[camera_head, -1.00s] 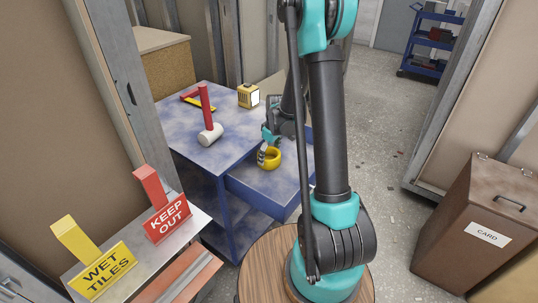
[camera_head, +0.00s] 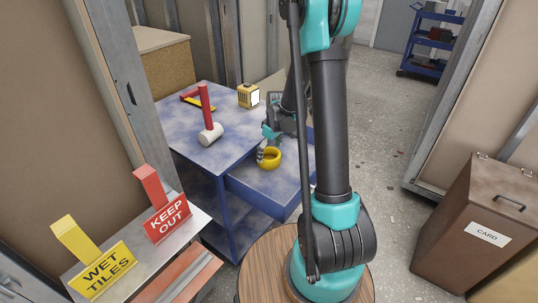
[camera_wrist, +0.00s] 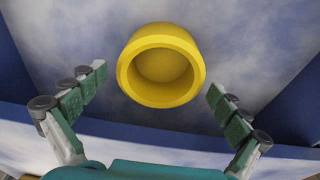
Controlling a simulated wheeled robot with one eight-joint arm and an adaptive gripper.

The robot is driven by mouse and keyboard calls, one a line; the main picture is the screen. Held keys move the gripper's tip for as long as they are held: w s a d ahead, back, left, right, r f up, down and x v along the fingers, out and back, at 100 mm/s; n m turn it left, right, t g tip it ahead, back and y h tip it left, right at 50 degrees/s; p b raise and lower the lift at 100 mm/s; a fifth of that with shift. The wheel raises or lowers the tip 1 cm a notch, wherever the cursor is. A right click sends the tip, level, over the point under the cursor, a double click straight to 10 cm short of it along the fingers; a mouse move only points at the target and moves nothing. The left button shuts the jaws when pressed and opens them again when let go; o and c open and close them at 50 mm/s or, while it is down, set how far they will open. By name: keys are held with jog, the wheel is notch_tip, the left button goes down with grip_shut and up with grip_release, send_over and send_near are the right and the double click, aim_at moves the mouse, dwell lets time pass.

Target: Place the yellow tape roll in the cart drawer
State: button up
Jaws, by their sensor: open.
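The yellow tape roll (camera_head: 271,158) lies inside the open blue cart drawer (camera_head: 262,192), on the drawer's floor. In the wrist view the roll (camera_wrist: 160,66) lies flat, its round opening facing the camera. My gripper (camera_head: 266,150) is at the drawer, just beside and above the roll in the head view. In the wrist view its two fingers (camera_wrist: 158,90) are spread wide, one on each side, with clear gaps to the roll. The gripper holds nothing. Part of the drawer is hidden behind my arm in the head view.
On the blue cart top (camera_head: 190,130) are a red-handled mallet (camera_head: 209,125), a yellow box (camera_head: 248,95) and a yellow-and-red tool (camera_head: 198,101). Signs (camera_head: 167,221) stand on a ledge at the left. A brown card bin (camera_head: 480,225) is at the right.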

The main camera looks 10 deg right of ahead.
notch_tip(320, 180, up, 10)
jog(key=s+d, duration=0.1)
jog(key=s+d+m+t, duration=0.1)
jog(key=s+m, duration=0.3)
jog(key=s, duration=0.7)
jog(key=s+d+f+m+t+h, duration=0.1)
jog(key=s+m, duration=0.4)
jog(key=s, duration=0.7)
jog(key=shift+s+d+f+t, duration=0.3)
jog(key=shift+d+t, duration=0.2)
jog(key=shift+d, duration=0.75)
